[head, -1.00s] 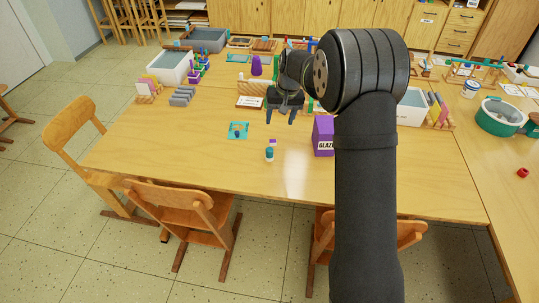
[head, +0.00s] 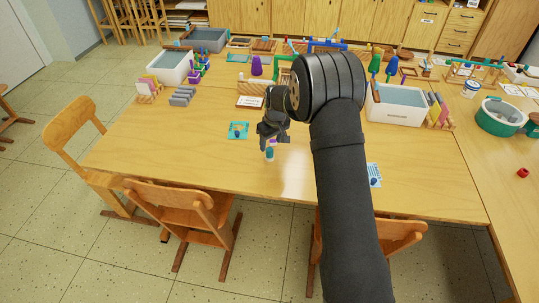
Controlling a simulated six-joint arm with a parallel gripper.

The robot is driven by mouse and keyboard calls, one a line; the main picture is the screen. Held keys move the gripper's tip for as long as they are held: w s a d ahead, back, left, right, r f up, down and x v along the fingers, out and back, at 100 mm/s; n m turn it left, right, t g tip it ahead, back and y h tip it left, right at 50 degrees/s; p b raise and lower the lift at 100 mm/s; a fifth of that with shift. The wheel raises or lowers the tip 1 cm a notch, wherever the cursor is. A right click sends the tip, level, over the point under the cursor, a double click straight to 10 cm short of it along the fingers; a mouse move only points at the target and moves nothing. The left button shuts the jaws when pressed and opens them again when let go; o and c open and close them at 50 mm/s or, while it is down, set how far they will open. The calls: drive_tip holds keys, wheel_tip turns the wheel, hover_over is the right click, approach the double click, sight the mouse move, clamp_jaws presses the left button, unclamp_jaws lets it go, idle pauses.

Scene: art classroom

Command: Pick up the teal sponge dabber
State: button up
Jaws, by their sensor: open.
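A small object with teal on it, which looks like the teal sponge dabber (head: 270,155), stands on the wooden table toward the near edge. My gripper (head: 270,141) is open and points down, just above and behind the dabber in the head view. Its fingers are small and dark here, and I cannot tell whether they touch anything. A small purple-and-white thing (head: 272,143) sits right by the fingers and is partly covered.
A blue-and-white card (head: 374,172) lies to the right. The table's front left is clear.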

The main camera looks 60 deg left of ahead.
sight(270, 150)
drive_tip(key=shift+a+f, duration=0.25)
drive_tip(key=shift+f, duration=1.3)
drive_tip(key=shift+a+f, duration=0.2)
drive_tip(key=shift+f, duration=1.35)
drive_tip(key=c, duration=1)
